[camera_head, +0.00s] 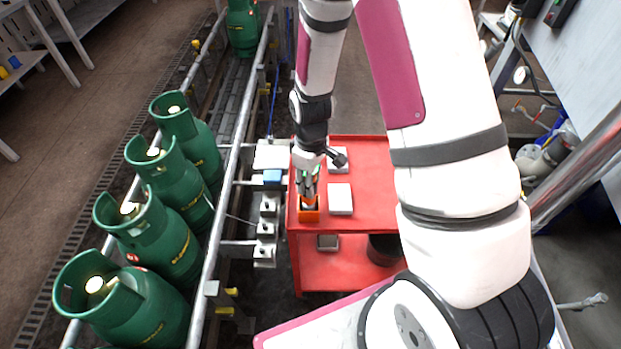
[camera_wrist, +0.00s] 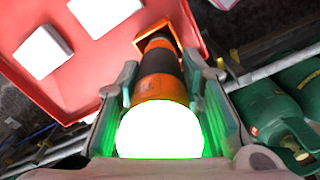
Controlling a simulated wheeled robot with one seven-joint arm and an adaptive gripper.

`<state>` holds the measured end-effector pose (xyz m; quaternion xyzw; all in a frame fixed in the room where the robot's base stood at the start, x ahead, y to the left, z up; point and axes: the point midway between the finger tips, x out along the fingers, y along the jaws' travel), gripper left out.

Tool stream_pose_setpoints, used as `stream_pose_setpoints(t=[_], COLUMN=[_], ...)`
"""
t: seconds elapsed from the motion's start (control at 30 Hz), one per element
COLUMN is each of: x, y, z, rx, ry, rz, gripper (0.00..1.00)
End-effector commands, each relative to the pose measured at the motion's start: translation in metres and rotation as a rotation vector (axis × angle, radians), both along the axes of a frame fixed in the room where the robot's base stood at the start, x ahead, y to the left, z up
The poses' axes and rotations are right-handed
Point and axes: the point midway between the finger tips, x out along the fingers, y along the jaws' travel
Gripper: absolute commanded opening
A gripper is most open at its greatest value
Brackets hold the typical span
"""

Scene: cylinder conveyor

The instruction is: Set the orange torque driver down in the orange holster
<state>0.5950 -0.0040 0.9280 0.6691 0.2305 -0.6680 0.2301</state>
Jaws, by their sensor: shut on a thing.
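The orange torque driver (camera_wrist: 160,80) is orange and black with a bright, glowing white end. It shows between the fingers in the wrist view. My gripper (camera_wrist: 165,95) is shut on it; in the head view my gripper (camera_head: 309,185) is over the near left corner of the red cart. The orange holster (camera_head: 309,214) stands at that corner, right below the fingers. In the wrist view the holster (camera_wrist: 155,36) surrounds the driver's far end. I cannot tell how deep the driver sits in it. The driver is mostly hidden by the fingers in the head view.
The red cart (camera_head: 375,212) carries white blocks (camera_head: 340,198) beside the holster. Several green gas cylinders (camera_head: 165,240) stand on the conveyor. The cart's right part looks clear.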

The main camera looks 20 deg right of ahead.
Motion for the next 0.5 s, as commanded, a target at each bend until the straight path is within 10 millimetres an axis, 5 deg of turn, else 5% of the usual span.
stream_pose_setpoints(t=[0.5], x=[0.001], y=[0.0], z=[-0.02], rx=[0.001], ry=[-0.001], rz=[-0.001], gripper=[0.0])
